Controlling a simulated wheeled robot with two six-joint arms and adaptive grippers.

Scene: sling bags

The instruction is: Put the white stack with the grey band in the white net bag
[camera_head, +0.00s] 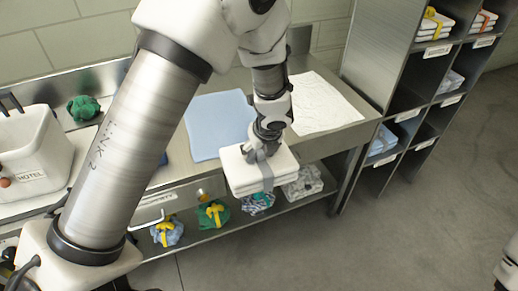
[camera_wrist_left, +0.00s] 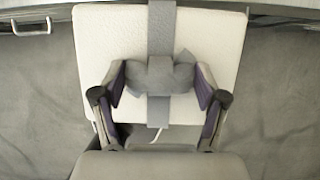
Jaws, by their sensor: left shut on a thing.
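The white stack (camera_head: 258,172) is folded white cloth with a grey band (camera_head: 266,176) around it. My left gripper (camera_head: 262,150) is shut on the band's grey knot (camera_wrist_left: 160,75) and holds the stack in front of the table's front edge. In the left wrist view the stack (camera_wrist_left: 210,45) lies under the two fingers (camera_wrist_left: 160,90), one on each side of the knot. A whitish patterned bundle (camera_head: 303,183), which looks like the white net bag, is on the lower shelf behind and right of the stack. Its opening cannot be made out. My right gripper is out of view.
A blue cloth (camera_head: 218,122) and a white cloth (camera_head: 325,102) lie on the steel table. The lower shelf (camera_head: 235,227) also holds a blue bundle (camera_head: 167,232), a green bundle (camera_head: 212,215) and a teal patterned bundle (camera_head: 258,203). A cubby rack (camera_head: 375,60) stands right; floor in front is clear.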

